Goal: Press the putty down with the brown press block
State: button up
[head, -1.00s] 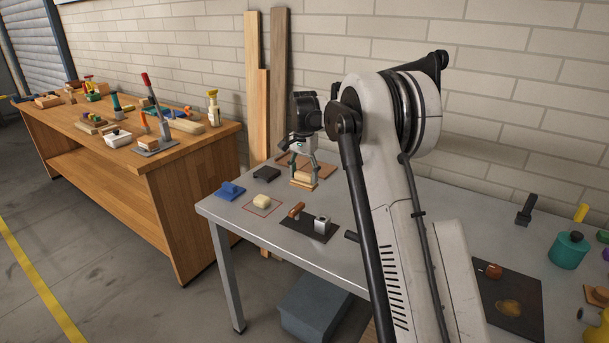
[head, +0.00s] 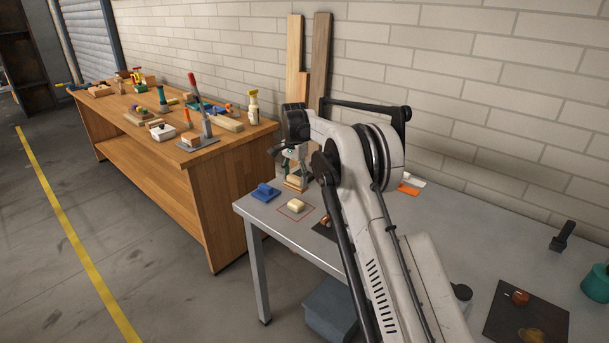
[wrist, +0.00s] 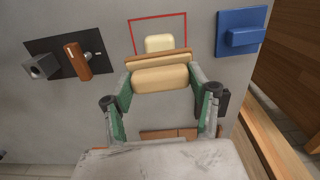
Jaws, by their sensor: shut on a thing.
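The cream putty (head: 296,205) lies inside a red square outline on the grey table. In the wrist view the putty (wrist: 159,43) shows just beyond the press block, its near edge partly hidden. My gripper (wrist: 161,82) is shut on the press block (wrist: 160,77), a tan grip on a brown base, held between the two green-sided fingers. In the head view my gripper (head: 293,163) holds the block (head: 295,184) behind the putty. The block looks apart from the putty; its height above the table is hard to tell.
A blue block with a handle (head: 264,192) lies left of the putty. A black mat (wrist: 50,62) carries a brown-handled tool (wrist: 77,62) and a metal cube (wrist: 40,67). A wooden bench (head: 230,150) stands to the left. My arm hides part of the table.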

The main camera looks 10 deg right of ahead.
jog(key=shift+f+b, duration=0.9)
jog(key=shift+f, duration=2.1)
jog(key=shift+f+b, duration=0.35)
jog(key=shift+f, duration=0.1)
jog(key=shift+f, duration=0.1)
dwell(0.9)
jog(key=shift+r+p, duration=0.75)
jog(key=shift+r, duration=2.8)
jog(key=shift+f, duration=0.2)
jog(key=shift+f+b, duration=1.8)
jog(key=shift+f, duration=1)
jog(key=shift+f, duration=0.2)
